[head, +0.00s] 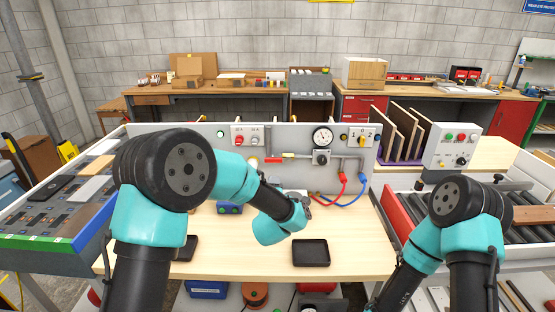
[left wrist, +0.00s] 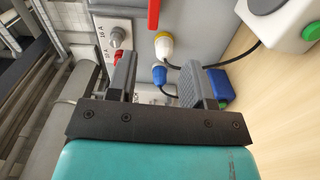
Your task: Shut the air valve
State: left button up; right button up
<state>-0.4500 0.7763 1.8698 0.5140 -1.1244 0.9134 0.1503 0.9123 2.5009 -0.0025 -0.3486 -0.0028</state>
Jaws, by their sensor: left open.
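The air valve's red lever (head: 273,161) lies level on the grey upright panel (head: 300,178), left of the yellow pipe fitting (head: 289,155). In the left wrist view a red bar that looks like this lever (left wrist: 153,12) is cut off by the top edge, beyond the fingers. My left gripper (left wrist: 155,85) is open and faces the panel, with a blue plug (left wrist: 159,75) in view between its fingers. Nothing is held. My right gripper is out of view.
A pressure gauge (head: 322,137) and red hose (head: 341,183) are right of the lever. A red knob (left wrist: 118,57) and a white-yellow plug (left wrist: 164,45) stick out from the panel. A blue box (head: 229,207) and black tray (head: 311,253) stand on the bench.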

aim_at(272, 161)
pick_arm(q)
jog(key=shift+w+a+r+n, duration=0.4)
jog(key=shift+w+a+n, duration=0.1)
jog(key=w, duration=1.7)
jog(key=shift+w+a, duration=0.15)
jog(key=shift+c, duration=0.4)
grip_shut()
